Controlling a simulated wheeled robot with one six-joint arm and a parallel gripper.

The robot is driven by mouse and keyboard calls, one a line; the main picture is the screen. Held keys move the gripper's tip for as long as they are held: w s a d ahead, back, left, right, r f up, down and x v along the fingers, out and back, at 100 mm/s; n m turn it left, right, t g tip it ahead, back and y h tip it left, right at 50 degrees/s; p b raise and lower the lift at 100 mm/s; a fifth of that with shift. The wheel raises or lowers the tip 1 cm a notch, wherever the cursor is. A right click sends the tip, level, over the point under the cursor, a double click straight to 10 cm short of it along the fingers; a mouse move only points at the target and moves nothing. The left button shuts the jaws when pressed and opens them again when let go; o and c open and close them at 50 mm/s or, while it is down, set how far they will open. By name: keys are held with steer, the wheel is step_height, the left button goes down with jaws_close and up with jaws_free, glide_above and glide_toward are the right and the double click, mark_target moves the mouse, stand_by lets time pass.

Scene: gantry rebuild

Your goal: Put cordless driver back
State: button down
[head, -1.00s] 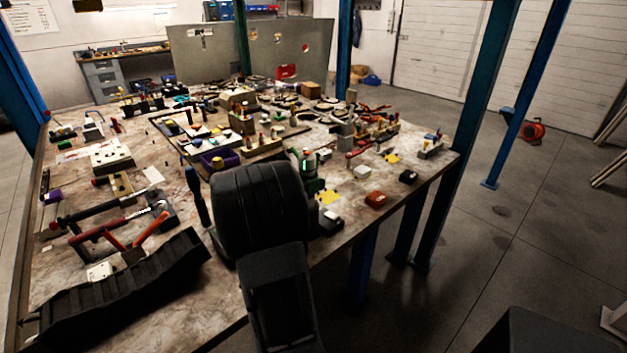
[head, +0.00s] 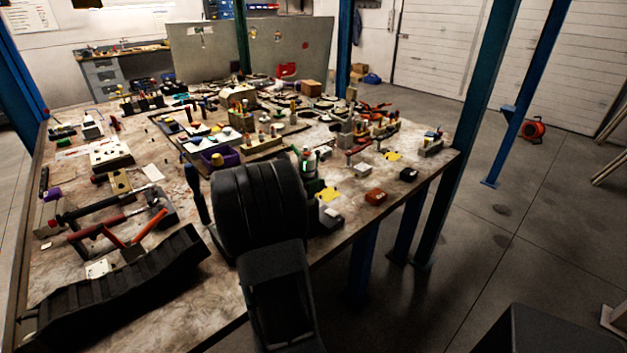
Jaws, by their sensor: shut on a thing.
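A green-and-dark upright tool (head: 308,162) shows just past the right edge of my black wrist in the head view. It may be the cordless driver, but most of its body is hidden and I cannot tell for sure. A dark block (head: 325,222) sits below it near the table's front edge. My thick black arm and wrist reach over the front edge of the table and cover the spot behind them. My gripper's fingers are hidden behind the wrist, so their hold on anything does not show.
The worktable (head: 95,215) is crowded with tools and small parts. A long black ribbed tray (head: 120,290) lies front left. A yellow patch (head: 328,194), a brown-red box (head: 375,197) and a black box (head: 409,174) lie along the right edge. A blue post (head: 462,130) stands at the right corner.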

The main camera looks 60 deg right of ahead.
steer(key=shift+f, duration=0.35)
stand_by(0.3)
steer(key=c, duration=0.6)
jaws_free()
steer(key=shift+f, duration=0.1)
steer(key=b+v, duration=0.1)
steer(key=v, duration=1.2)
steer(key=shift+w+a, duration=0.2)
steer(key=shift+a, duration=0.15)
